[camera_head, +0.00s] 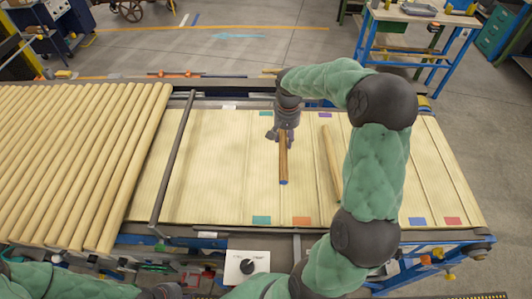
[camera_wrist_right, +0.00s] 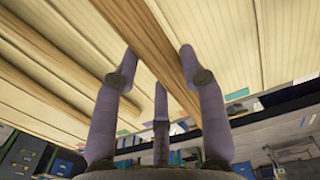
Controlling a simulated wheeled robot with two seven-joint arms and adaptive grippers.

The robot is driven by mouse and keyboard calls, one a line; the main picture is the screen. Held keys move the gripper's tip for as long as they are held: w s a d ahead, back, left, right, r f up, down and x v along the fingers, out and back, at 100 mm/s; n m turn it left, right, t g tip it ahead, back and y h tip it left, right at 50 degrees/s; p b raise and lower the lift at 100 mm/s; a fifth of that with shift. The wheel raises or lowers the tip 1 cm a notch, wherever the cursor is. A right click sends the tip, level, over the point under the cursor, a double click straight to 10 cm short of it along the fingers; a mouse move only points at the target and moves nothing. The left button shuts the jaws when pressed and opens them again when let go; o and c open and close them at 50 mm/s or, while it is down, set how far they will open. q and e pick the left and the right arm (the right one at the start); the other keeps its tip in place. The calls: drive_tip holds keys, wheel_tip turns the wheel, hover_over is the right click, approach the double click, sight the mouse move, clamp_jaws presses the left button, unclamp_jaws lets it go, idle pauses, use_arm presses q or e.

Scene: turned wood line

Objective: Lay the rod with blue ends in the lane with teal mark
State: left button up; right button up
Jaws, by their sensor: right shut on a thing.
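My right gripper (camera_head: 283,134) is shut on the far part of a brown wooden rod (camera_head: 283,163). The rod's near end is blue; its far end is hidden by the gripper. The rod points toward the near edge, over the pale laned board (camera_head: 210,165). In the right wrist view the rod (camera_wrist_right: 158,45) runs between the purple fingers (camera_wrist_right: 160,62). A teal mark (camera_head: 262,220) lies at the near edge, and another (camera_head: 266,115) at the far edge, just left of the gripper. The rod shows right of the line between them. Its height is unclear.
A pale rod (camera_head: 331,165) lies on the board to the right. Orange (camera_head: 302,221), blue (camera_head: 417,222) and red (camera_head: 452,221) marks line the near edge. Several rods (camera_head: 85,160) lie at left behind a dark bar (camera_head: 174,155). A knob box (camera_head: 247,266) stands in front.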

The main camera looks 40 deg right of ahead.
hover_over(266, 159)
wheel_tip(266, 159, down, 6)
drive_tip(key=shift+s+d+f, duration=0.1)
drive_tip(key=shift+s+d, duration=0.05)
drive_tip(key=shift+f, duration=1.75)
drive_tip(key=shift+a, duration=0.2)
drive_tip(key=shift+f+b, duration=0.15)
drive_tip(key=shift+b, duration=0.2)
drive_tip(key=o, duration=1.3)
drive_tip(key=shift+c, duration=0.2)
wheel_tip(266, 159, up, 12)
drive_tip(key=p, duration=0.1)
